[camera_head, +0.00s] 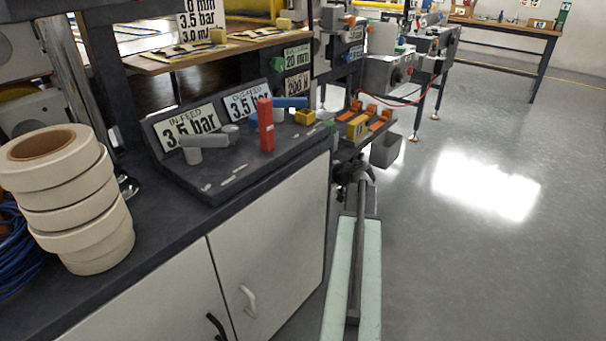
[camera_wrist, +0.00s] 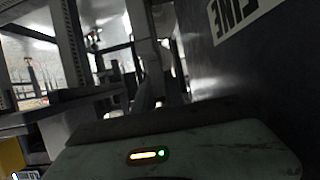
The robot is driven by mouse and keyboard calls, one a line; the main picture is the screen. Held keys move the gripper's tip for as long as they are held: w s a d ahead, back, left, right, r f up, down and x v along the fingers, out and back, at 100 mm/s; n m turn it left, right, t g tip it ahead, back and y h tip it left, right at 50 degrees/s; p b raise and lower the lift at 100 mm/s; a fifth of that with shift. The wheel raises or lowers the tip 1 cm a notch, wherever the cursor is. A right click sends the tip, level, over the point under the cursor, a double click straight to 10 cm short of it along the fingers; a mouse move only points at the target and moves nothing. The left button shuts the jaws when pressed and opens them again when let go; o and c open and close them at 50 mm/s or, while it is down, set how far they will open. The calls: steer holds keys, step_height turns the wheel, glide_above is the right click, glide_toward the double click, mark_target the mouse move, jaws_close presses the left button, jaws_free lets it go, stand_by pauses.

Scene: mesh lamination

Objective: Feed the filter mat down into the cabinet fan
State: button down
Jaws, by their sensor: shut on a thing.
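My gripper (camera_head: 353,170) is a small dark shape at the far end of my arm in the head view, just right of the cabinet counter's far end. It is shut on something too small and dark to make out. I cannot pick out a filter mat in either view. I cannot pick out a cabinet fan for certain either. The wrist view shows no gripper fingers that I can make out. It shows a dark wall with a lettered sign (camera_wrist: 240,18) at the right.
A white-doored cabinet (camera_head: 268,240) stands left of my arm. Its counter bears a panel with a red handle (camera_head: 265,125) and a blue handle. Cream rolls (camera_head: 75,200) stand at the left. A grey bin (camera_head: 386,150) lies beyond my gripper. The floor to the right is clear.

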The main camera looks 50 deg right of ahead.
steer(key=shift+f+b, duration=4.7)
steer(key=shift+f, duration=0.15)
steer(key=c, duration=1.3)
jaws_free()
steer(key=p+v, duration=0.2)
steer(key=v, duration=0.5)
steer(key=shift+r+p, duration=0.1)
steer(key=shift+p, duration=0.3)
steer(key=shift+s, duration=0.4)
